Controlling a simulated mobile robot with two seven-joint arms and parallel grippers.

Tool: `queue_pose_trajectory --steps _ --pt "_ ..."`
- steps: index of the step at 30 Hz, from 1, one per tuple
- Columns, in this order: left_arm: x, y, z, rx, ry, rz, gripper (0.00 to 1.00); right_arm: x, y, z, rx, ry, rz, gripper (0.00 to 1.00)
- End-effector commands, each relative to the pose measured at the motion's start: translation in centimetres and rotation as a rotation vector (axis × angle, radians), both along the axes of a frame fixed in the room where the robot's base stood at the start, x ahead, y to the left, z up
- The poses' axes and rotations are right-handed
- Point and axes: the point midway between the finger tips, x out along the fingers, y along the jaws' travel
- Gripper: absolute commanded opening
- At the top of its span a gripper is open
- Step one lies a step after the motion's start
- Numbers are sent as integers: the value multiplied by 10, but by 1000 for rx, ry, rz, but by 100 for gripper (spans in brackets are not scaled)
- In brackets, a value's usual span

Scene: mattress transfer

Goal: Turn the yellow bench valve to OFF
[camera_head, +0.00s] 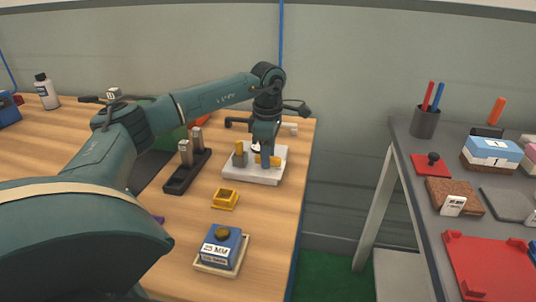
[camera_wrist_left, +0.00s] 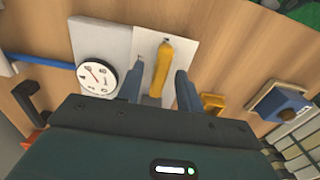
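The yellow valve handle (camera_wrist_left: 162,66) stands on a pale plate (camera_wrist_left: 183,42) in the left wrist view, lying lengthwise between my fingers. My left gripper (camera_wrist_left: 160,68) is open, one finger on each side of the handle, with visible gaps. The left gripper also shows in the head view (camera_head: 264,163), pointing down at the valve. A round white dial (camera_wrist_left: 97,76) sits beside the handle. No OFF marking is readable. My right gripper is not in view.
A dark holder with metal posts (camera_head: 186,172), a small yellow tray (camera_head: 225,199) and a blue 25 MM block (camera_head: 221,246) stand nearby on the wooden bench (camera_head: 190,222). A gap separates it from a grey table (camera_head: 418,187) carrying several items, including a red tray (camera_head: 488,268).

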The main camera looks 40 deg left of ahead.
Motion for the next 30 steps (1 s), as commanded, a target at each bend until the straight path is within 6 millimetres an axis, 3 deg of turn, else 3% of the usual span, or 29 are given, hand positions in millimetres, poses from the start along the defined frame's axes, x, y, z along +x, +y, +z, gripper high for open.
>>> queue_pose_trajectory --steps 8,21,30 --pt "0 0 -2 0 0 0 36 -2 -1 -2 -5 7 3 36" --pt "0 0 -1 0 0 -1 0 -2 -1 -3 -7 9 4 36" --pt "0 0 -1 0 1 11 0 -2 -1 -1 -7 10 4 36"
